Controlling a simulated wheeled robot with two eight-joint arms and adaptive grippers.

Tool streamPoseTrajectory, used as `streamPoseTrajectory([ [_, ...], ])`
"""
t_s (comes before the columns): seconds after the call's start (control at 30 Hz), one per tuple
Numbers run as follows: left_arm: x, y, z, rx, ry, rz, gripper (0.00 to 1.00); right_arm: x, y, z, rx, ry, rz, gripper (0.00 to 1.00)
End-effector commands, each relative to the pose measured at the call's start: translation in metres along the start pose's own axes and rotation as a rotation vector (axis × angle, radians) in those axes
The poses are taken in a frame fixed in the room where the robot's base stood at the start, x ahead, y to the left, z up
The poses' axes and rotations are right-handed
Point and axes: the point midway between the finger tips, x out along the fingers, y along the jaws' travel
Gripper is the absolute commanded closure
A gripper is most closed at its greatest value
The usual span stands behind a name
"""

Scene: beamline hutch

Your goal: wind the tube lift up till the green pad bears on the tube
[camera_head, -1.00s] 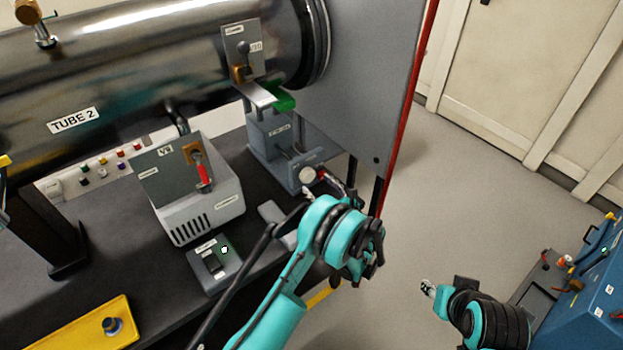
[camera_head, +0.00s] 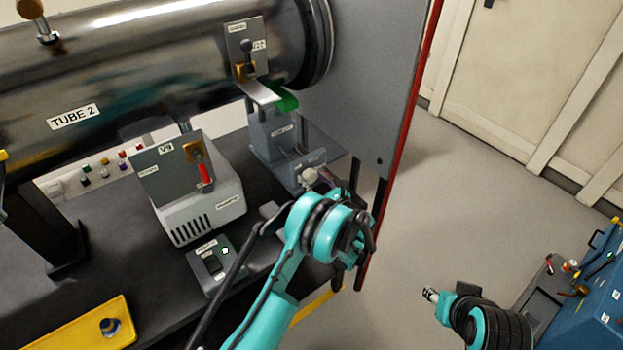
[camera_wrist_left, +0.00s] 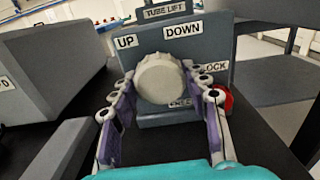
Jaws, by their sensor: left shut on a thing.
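The steel tube (camera_head: 150,75), labelled TUBE 2, runs across the upper left of the head view. The green pad (camera_head: 288,102) on the grey tube lift (camera_head: 270,135) is just under the tube's right end; I cannot tell whether they touch. The lift's pale round knob (camera_head: 309,175) faces my left wrist camera (camera_wrist_left: 163,78), below the labels UP and DOWN. My left gripper (camera_wrist_left: 163,95) is shut on the knob, one finger on each side. My right gripper (camera_head: 430,293) is empty over the floor, lower right; its jaws are too small to judge.
A red part (camera_wrist_left: 226,98) sits right of the knob by the LOCK label. A grey box with a red-handled lever (camera_head: 204,175) stands left of the lift. A grey panel (camera_head: 360,80) rises behind it. A blue unit (camera_head: 590,290) is at far right; floor between is clear.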

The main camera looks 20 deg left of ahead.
Motion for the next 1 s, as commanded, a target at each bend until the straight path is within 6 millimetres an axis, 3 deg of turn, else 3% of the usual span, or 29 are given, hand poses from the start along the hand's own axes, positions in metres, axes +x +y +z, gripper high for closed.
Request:
streamPoseTrajectory([
  [0.4,0.0000,-0.0002,-0.0002,-0.347,0.000,0.000,0.83,0.0001,0.0000,0.0000,0.000,0.000,0.000,0.60],
  [0.73,0.0000,-0.0002,-0.0002,-0.378,0.000,0.000,0.83,0.0000,0.0000,0.0000,0.000,0.000,0.000,0.60],
  [0.77,0.0000,-0.0002,-0.0002,-0.378,0.000,0.000,0.52,0.0000,0.0000,0.0001,0.000,0.000,0.000,0.60],
  [0.83,-0.0001,-0.0002,-0.0002,-0.378,0.000,0.000,0.34,0.0000,0.0000,0.0001,0.000,0.000,0.000,0.60],
  [1.0,-0.0001,-0.0002,-0.0001,-0.377,0.000,0.000,0.34,0.0000,0.0000,0.0000,0.000,0.000,0.000,0.60],
])
